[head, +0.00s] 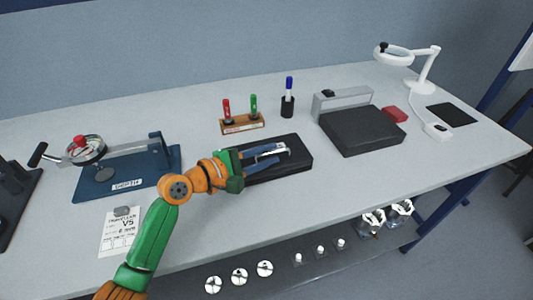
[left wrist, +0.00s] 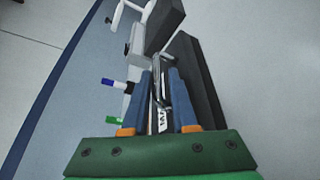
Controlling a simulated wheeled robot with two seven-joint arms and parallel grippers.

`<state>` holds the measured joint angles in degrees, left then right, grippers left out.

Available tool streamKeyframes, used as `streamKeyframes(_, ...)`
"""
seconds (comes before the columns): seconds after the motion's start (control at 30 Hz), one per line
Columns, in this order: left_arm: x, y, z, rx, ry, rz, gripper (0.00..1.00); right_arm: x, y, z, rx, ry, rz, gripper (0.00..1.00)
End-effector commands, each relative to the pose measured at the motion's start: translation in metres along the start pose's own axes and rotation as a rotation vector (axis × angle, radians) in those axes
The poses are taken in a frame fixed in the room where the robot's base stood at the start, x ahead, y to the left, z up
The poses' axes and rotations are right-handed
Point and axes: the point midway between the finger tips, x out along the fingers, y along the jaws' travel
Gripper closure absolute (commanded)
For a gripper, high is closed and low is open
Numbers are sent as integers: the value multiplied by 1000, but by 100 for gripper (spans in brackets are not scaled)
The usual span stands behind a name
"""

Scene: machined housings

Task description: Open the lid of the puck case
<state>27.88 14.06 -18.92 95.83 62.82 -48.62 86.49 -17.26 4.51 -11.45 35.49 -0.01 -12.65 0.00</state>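A flat black case (head: 298,162), which I take to be the puck case, lies closed on the bench. It also shows in the left wrist view (left wrist: 201,78). My left gripper (head: 278,153) reaches over the case from the left. In the left wrist view its blue fingers (left wrist: 159,72) stand apart with the bar between their tips. Contact with the bar cannot be told. The fingers and hand hide the case's left part. My right gripper is not in view.
A black box (head: 361,130) with a grey part (head: 342,101) stands to the right. A wooden marker stand (head: 243,124) and a black pen cup (head: 287,106) are behind the case. A blue fixture (head: 126,176) is at left.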

Motion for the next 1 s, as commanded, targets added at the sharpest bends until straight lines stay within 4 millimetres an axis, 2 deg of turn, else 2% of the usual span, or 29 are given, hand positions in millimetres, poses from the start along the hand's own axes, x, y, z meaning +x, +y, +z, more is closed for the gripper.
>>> streamKeyframes(0.07,0,0,0,0,0,0,74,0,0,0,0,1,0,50)
streamKeyframes(0.17,0,0,0,0,0,0,96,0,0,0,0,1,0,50)
streamKeyframes(0.2,0,0,0,0,0,0,100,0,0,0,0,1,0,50)
streamKeyframes(1.0,0,-3,-1,-1,1,-7,100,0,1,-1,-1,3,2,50)
